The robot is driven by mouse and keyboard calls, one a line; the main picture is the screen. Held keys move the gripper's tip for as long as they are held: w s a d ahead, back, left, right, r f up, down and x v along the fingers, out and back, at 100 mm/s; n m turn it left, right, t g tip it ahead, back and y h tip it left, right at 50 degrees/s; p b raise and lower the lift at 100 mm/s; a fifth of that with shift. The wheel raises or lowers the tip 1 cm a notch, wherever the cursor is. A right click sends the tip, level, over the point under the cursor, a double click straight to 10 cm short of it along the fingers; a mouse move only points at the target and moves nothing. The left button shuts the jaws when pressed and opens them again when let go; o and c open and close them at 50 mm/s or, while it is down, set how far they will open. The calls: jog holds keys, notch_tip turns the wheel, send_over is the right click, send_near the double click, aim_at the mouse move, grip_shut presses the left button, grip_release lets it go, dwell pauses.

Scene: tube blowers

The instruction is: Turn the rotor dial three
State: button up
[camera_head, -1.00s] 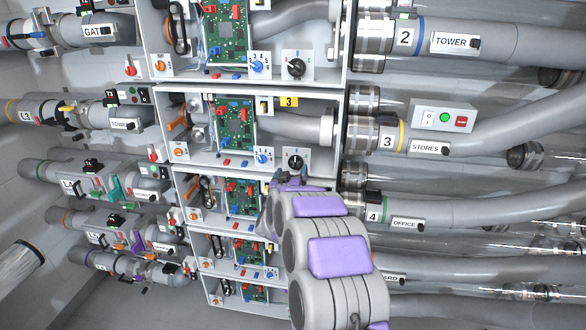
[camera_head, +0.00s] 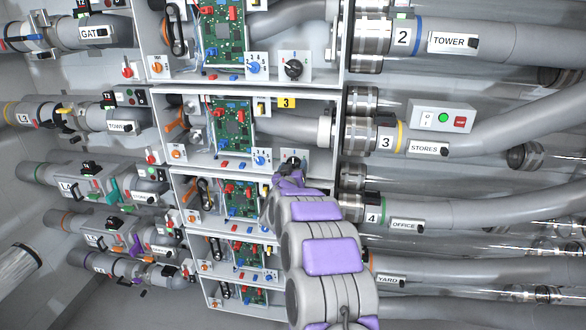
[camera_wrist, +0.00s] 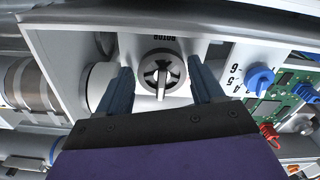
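The rotor dial (camera_wrist: 161,75) is a round knob with a silver bar across its face, on a white plate marked ROTOR in the wrist view. In the head view the dial (camera_head: 292,163) sits at the lower right of the box labelled 3, partly hidden by my gripper (camera_head: 289,176). In the wrist view my gripper (camera_wrist: 162,84) is open, with one dark finger on each side of the dial. A gap shows between each finger and the knob, and nothing is held.
A blue knob (camera_wrist: 260,78) with numbers around it is right of the dial in the wrist view. Beside it is a green circuit board (camera_wrist: 291,92). A grey pipe (camera_head: 312,131) runs above the dial in the head view. Similar boxes stand above and below.

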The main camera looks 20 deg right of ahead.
jog(key=shift+a, duration=0.15)
jog(key=c, duration=0.7)
jog(key=shift+c, duration=0.2)
jog(key=shift+m, duration=0.3)
jog(key=m+b, duration=0.1)
jog(key=m, duration=0.4)
jog(key=shift+b, duration=0.4)
jog(key=m+b, duration=0.3)
jog(key=m, duration=0.3)
jog(key=shift+m, duration=0.3)
